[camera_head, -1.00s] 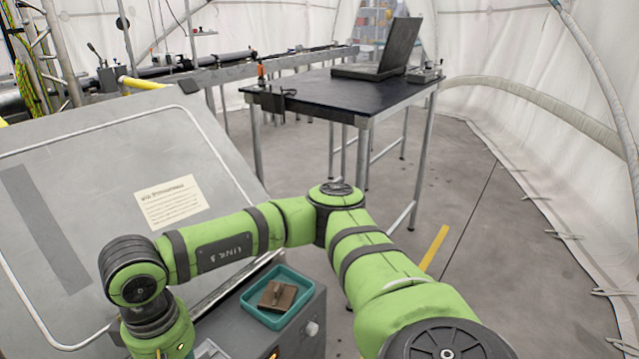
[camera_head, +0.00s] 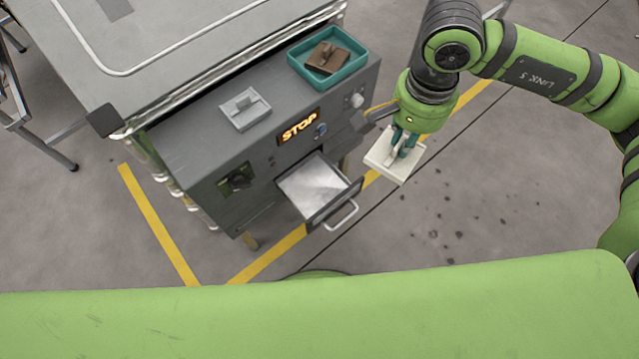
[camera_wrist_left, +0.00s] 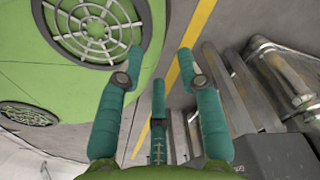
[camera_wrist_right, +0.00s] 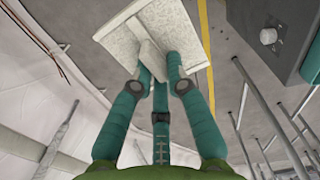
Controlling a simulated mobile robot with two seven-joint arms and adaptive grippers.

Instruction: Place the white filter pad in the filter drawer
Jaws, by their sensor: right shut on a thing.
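The white filter pad (camera_head: 386,163) is a cream square plate with a raised grip. My right gripper (camera_head: 402,146) is shut on that grip and holds the pad in the air, to the right of the open filter drawer (camera_head: 312,187). The drawer is pulled out of the grey cabinet, its pale floor looks empty, and its handle faces front. In the right wrist view, the pad (camera_wrist_right: 170,32) shows between and beyond the fingertips (camera_wrist_right: 160,68). My left gripper (camera_wrist_left: 162,62) is open and empty in the left wrist view; the head view does not show it.
The grey cabinet (camera_head: 205,155) has a lit STOP sign (camera_head: 298,131) and knobs. On its top lie a light grey plate with a grip (camera_head: 245,106) and a teal tray (camera_head: 345,75) holding a brown pad (camera_head: 326,57). Floor right of the drawer is clear.

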